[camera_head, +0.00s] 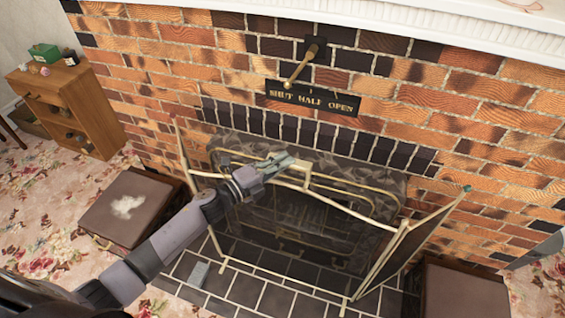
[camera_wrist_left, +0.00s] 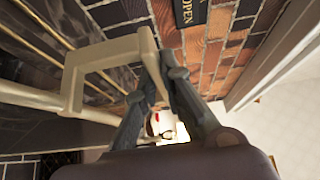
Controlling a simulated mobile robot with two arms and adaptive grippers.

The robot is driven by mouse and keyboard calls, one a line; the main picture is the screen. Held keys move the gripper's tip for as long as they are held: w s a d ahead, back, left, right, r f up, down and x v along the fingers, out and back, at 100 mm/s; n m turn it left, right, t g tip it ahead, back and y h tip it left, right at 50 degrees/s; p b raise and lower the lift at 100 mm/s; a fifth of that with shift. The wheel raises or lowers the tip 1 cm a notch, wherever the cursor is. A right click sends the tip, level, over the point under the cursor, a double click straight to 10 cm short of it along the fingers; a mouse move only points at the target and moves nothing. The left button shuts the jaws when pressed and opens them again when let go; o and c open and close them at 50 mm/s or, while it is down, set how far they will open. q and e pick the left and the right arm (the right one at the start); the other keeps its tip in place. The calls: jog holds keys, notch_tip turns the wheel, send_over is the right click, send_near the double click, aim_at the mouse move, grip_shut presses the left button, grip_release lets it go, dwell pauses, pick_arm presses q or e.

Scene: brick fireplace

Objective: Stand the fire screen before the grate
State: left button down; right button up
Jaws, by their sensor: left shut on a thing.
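The fire screen (camera_head: 404,250) is a brass-framed dark mesh screen with angled side panels. It stands on the dark tiled hearth in front of the fireplace opening, and appears upright. My left gripper (camera_head: 279,164) is at the middle of its top rail, shut on the brass handle (camera_head: 305,174). In the left wrist view, the left gripper's fingers (camera_wrist_left: 160,90) close on the end of the squared brass handle (camera_wrist_left: 108,58). The grate (camera_head: 310,222) shows dimly through the mesh, so its details are hard to tell.
A brass lever (camera_head: 302,67) sits above a "SHUT HALF OPEN" plate (camera_head: 312,98) on the brick wall. Brown padded boxes (camera_head: 127,208) (camera_head: 462,291) flank the hearth. A small grey block (camera_head: 199,273) lies on the front left tiles. A wooden cabinet (camera_head: 67,103) stands left.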

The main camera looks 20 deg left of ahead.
pick_arm(q)
jog(key=c, duration=1.7)
grip_release()
jog(key=shift+r, duration=0.3)
jog(key=shift+o, duration=0.2)
jog(key=v, duration=1.2)
jog(key=s+a+f+n+g+y, duration=0.1)
jog(key=s+a+f+n+y, duration=0.3)
jog(key=f, duration=0.6)
jog(key=s+a+f+n+g+y, duration=0.15)
jog(key=f+n, duration=0.35)
jog(key=f, duration=0.5)
jog(key=s+a+f+n+g+y, duration=0.1)
jog(key=s+a+f+n+y, duration=0.25)
jog(key=f, duration=0.65)
jog(key=s+d+f+n+g+y, duration=0.25)
jog(key=s+f+n+g, duration=0.3)
jog(key=s+f, duration=0.8)
jog(key=s+d+f+n+g, duration=0.2)
jog(key=s+d+f, duration=0.1)
jog(key=s, duration=0.6)
jog(key=s+d+f+n+g+h, duration=0.1)
jog(key=s+d+f+n+g, duration=0.1)
jog(key=s, duration=0.8)
jog(key=shift+d+f+n+g, duration=0.35)
jog(key=shift+d+f, duration=0.3)
jog(key=shift+d, duration=0.35)
